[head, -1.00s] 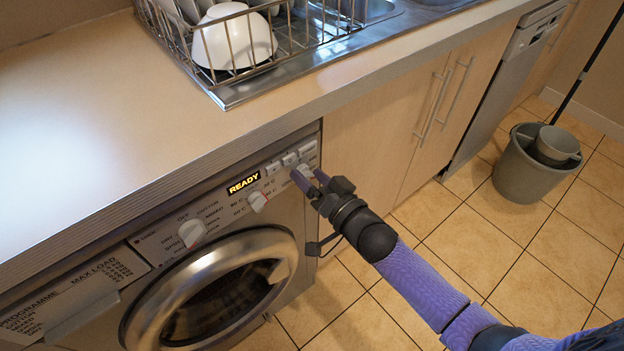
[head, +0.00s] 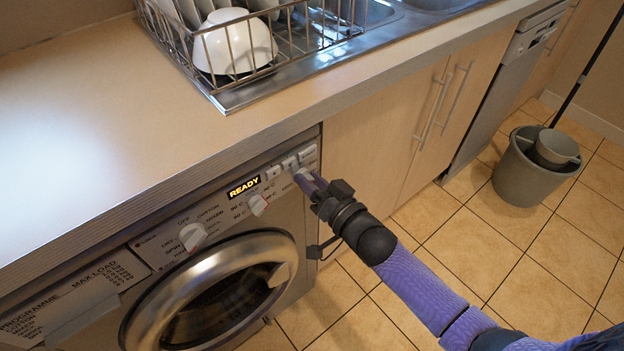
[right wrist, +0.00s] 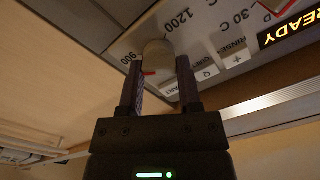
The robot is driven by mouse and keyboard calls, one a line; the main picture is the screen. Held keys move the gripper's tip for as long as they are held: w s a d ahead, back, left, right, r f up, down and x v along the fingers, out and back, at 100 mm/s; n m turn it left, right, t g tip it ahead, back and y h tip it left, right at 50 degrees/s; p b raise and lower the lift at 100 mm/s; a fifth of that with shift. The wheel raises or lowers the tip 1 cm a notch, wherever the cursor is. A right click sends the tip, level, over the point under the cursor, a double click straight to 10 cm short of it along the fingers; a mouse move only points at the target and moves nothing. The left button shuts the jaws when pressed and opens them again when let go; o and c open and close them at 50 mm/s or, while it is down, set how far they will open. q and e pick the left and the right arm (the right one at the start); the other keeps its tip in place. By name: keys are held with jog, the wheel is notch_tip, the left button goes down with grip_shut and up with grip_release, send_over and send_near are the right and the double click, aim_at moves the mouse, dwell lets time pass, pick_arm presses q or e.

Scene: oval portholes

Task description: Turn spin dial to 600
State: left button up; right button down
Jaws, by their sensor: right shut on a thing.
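The spin dial (right wrist: 156,48) is a pale round knob at the right end of the washing machine's panel. In the right wrist view the numbers 900 and 1200 show beside it, and a red mark shows near its lower edge. I cannot read clearly which number the dial points to; 600 is not visible. My right gripper (head: 311,183) is at the panel's right end, its purple fingers shut on the dial, one on each side. It also shows in the right wrist view (right wrist: 158,75). In the head view the fingers hide most of the dial. My left gripper is not in view.
The washing machine (head: 300,262) has two other dials, one at left (head: 192,236) and one in the middle (head: 258,204), and a READY display (head: 243,187). The worktop (head: 90,130) overhangs the panel. A grey bucket (head: 525,180) stands on the open tiled floor at right.

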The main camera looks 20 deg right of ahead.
jog(key=n+p, duration=0.1)
jog(key=n, duration=0.2)
jog(key=shift+r, duration=0.1)
jog(key=n+p, duration=0.1)
jog(key=n, duration=0.7)
jog(key=shift+a, duration=0.15)
jog(key=shift+s, duration=0.1)
dwell(0.3)
